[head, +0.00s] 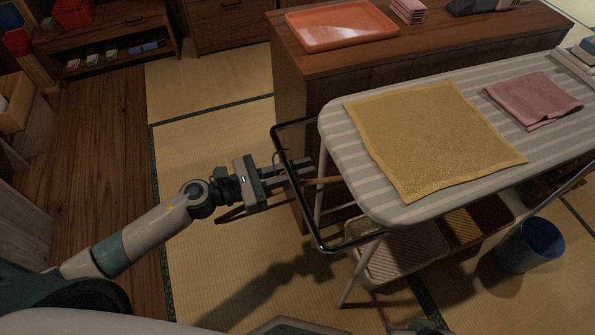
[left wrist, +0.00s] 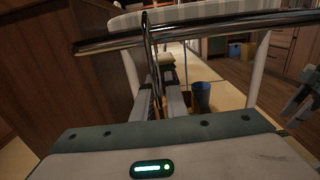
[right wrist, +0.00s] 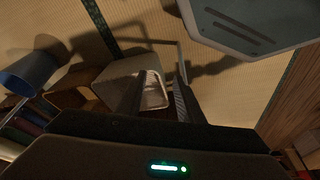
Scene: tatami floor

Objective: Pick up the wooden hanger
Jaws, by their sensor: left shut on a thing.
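The wooden hanger (head: 323,182) is at the dark metal rail (head: 276,143) on the left end of the ironing board (head: 333,128). One brown arm of it shows right of my left gripper (head: 300,174), and another brown strip shows below the wrist. My left gripper is shut on the hanger. In the left wrist view, the thin metal hook (left wrist: 147,45) rises past the rail (left wrist: 200,38); the gripper hides much of the hanger. My right gripper (right wrist: 167,92) has its fingers apart, with nothing seen between them, low near the baskets.
A yellow cloth (head: 432,138) and a pink cloth (head: 533,100) lie on the board. Baskets (head: 405,262) sit on its lower shelf. A blue bin (head: 530,245) stands at right. A wooden cabinet (head: 300,75) with an orange tray (head: 340,24) stands behind.

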